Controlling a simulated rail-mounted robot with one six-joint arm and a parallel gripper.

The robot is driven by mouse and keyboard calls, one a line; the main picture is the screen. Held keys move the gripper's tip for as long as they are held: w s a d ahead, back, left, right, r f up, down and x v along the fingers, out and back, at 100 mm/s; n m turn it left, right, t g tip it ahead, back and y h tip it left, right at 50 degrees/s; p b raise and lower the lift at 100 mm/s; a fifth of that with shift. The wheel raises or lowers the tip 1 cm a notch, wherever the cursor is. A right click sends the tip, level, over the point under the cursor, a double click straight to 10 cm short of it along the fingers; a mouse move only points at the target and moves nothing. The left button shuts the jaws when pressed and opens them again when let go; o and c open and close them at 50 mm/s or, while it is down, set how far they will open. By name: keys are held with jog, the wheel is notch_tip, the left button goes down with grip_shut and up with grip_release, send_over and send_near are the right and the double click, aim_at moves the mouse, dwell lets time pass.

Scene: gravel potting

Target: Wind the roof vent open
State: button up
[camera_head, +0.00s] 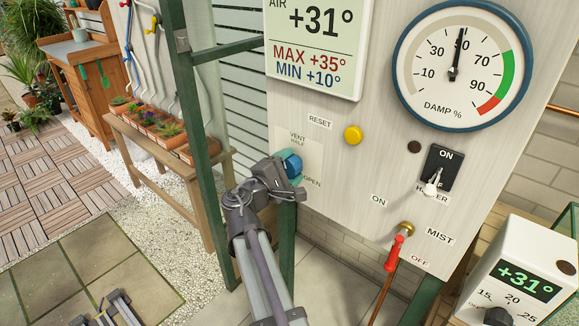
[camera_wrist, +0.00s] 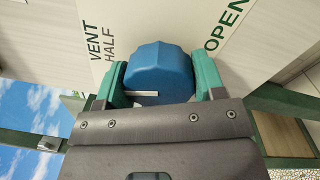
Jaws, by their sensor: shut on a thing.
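The blue vent knob (camera_head: 293,166) sits on the light panel, beside the labels VENT HALF and OPEN. In the wrist view the faceted blue knob (camera_wrist: 160,72) fills the space between the green fingers of my gripper (camera_wrist: 160,82). My gripper (camera_head: 290,180) is shut on it. A white pointer line on the knob shows near its lower left edge, by the left finger. The OPEN label (camera_wrist: 228,25) is at upper right in the wrist view, and VENT HALF (camera_wrist: 101,40) at upper left. The vent itself cannot be made out.
The panel also carries a yellow reset button (camera_head: 353,135), a black heater switch (camera_head: 438,170), a red mist lever (camera_head: 393,250), a climate display (camera_head: 318,45) and a round damp gauge (camera_head: 463,65). A white thermostat (camera_head: 515,270) stands at lower right. A green post (camera_head: 200,150) rises left of my arm.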

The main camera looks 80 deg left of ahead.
jog(key=m, duration=0.5)
jog(key=shift+m, duration=0.4)
jog(key=m, duration=0.5)
jog(key=shift+m, duration=0.4)
jog(key=m, duration=0.5)
jog(key=shift+m+h, duration=0.3)
jog(key=shift+h, duration=0.1)
jog(key=shift+m+p, duration=0.4)
jog(key=shift+m, duration=1.9)
jog(key=o, duration=0.9)
